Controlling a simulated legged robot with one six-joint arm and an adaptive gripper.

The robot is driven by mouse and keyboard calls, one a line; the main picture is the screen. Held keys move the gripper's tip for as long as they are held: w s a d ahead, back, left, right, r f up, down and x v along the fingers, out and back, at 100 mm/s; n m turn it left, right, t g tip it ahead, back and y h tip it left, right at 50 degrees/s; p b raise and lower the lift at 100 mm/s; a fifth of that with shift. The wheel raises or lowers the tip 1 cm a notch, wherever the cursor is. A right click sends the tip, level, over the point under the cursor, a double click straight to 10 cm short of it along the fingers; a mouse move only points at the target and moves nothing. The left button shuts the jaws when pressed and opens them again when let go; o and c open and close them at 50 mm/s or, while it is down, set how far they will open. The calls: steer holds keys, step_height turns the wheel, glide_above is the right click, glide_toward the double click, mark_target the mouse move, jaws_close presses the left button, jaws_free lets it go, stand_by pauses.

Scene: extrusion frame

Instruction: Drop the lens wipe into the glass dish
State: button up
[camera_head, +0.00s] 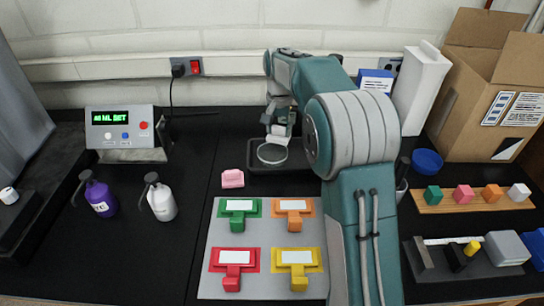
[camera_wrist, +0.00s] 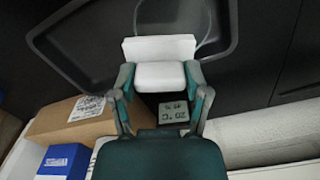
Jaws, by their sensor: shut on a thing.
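My gripper (camera_wrist: 160,75) is shut on a white, folded-looking block, the lens wipe (camera_wrist: 160,50), with a finger on each side of it. In the head view my gripper (camera_head: 279,128) hangs over the back part of the dark tray. The round, clear glass dish (camera_head: 272,153) sits in that tray, just below and in front of the gripper. In the wrist view, part of the dish's thin rim (camera_wrist: 211,22) shows beyond the wipe, and the wipe hides some of it. The gap between wipe and dish is hard to judge.
The dark tray (camera_head: 258,184) has raised walls. A pink block (camera_head: 232,178) stands left of it, and a grey board (camera_head: 265,270) with coloured fixtures lies in front. A tall white box (camera_head: 420,88) and a cardboard box (camera_head: 500,90) stand to the right.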

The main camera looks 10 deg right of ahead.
steer(key=o, duration=1.2)
step_height(320, 180, up, 12)
steer(key=shift+w+f, duration=0.1)
